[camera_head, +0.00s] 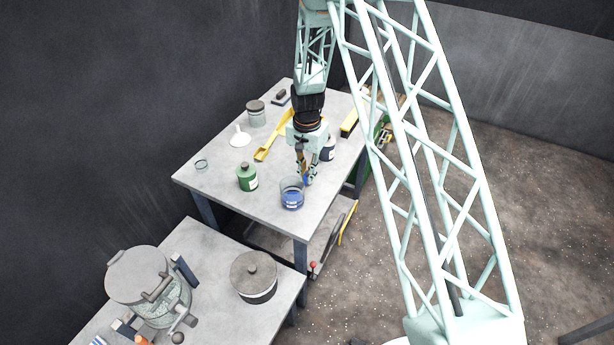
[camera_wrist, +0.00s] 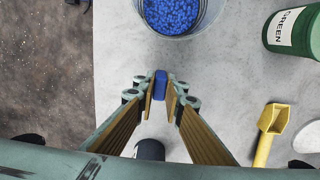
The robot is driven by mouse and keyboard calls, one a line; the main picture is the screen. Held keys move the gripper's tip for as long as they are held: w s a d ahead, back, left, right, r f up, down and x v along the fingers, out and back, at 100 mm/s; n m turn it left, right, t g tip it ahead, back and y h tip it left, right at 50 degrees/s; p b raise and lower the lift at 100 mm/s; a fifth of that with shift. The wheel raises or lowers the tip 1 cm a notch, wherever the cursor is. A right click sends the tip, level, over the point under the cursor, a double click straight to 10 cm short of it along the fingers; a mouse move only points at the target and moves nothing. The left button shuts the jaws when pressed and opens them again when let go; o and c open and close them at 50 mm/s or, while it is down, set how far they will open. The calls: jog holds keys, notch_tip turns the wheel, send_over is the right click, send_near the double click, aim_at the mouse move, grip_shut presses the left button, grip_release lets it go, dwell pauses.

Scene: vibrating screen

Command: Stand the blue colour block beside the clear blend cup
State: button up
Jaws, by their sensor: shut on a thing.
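The blue colour block (camera_wrist: 160,84) is a small blue piece held between the fingertips of my gripper (camera_wrist: 161,92) in the wrist view. In the head view a bit of the block (camera_head: 308,181) shows at the tips of my gripper (camera_head: 306,177). My gripper is shut on it, close to the tabletop; I cannot tell whether the block touches the table. The clear blend cup (camera_head: 292,195), holding blue granules, stands just left of my gripper. In the wrist view the cup (camera_wrist: 214,22) is at the top, apart from the block.
A green bottle (camera_head: 247,177) stands left of the cup. A dark bottle (camera_head: 328,149) is close behind my gripper. A yellow scoop (camera_head: 265,151), a white funnel (camera_head: 240,138) and a lidded jar (camera_head: 256,113) are farther back on the table (camera_head: 218,190). The table edge is near the block.

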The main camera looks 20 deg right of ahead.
jog(key=shift+f, duration=0.25)
jog(key=o, duration=0.7)
jog(key=shift+r, duration=0.1)
jog(key=shift+r, duration=6.05)
jog(key=shift+r, duration=0.1)
